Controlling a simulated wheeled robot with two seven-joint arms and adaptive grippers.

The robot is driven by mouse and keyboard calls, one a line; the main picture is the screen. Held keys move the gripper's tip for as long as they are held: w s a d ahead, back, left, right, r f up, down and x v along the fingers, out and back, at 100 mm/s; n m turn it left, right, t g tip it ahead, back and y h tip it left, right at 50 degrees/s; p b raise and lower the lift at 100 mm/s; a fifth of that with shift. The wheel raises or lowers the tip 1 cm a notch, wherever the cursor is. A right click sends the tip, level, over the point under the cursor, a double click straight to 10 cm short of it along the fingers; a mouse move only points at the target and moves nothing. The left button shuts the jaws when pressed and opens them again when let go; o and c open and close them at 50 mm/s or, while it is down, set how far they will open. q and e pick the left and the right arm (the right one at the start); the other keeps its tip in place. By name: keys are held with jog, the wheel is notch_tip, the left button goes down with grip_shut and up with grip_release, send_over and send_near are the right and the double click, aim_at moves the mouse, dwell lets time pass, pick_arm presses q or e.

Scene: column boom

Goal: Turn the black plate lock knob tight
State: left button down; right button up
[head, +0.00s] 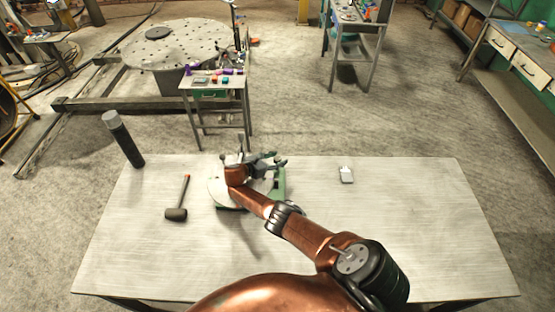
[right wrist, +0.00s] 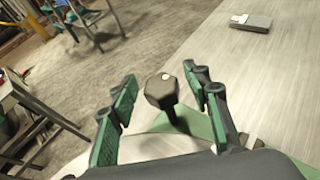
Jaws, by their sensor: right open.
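The black plate lock knob (right wrist: 161,92) shows in the right wrist view, a dark faceted head with a small pale spot, on a stem above a green base (right wrist: 201,121). My right gripper (right wrist: 163,84) is open, with one green-padded finger on each side of the knob. I see gaps between the knob and both fingers. In the head view my right gripper (head: 268,163) is over the far side of a round pale plate (head: 217,191) on a green base (head: 280,187). My arm hides part of the plate, and I cannot make out the knob there. My left gripper is not in view.
On the pale table (head: 400,230) lie a mallet (head: 177,213) at left and a small grey-white block (head: 346,175) at right. A dark cylinder with a grey top (head: 123,139) stands at the far left corner. The table's right side is mostly clear.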

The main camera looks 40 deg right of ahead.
jog(key=v, duration=1.2)
jog(key=shift+d, duration=0.1)
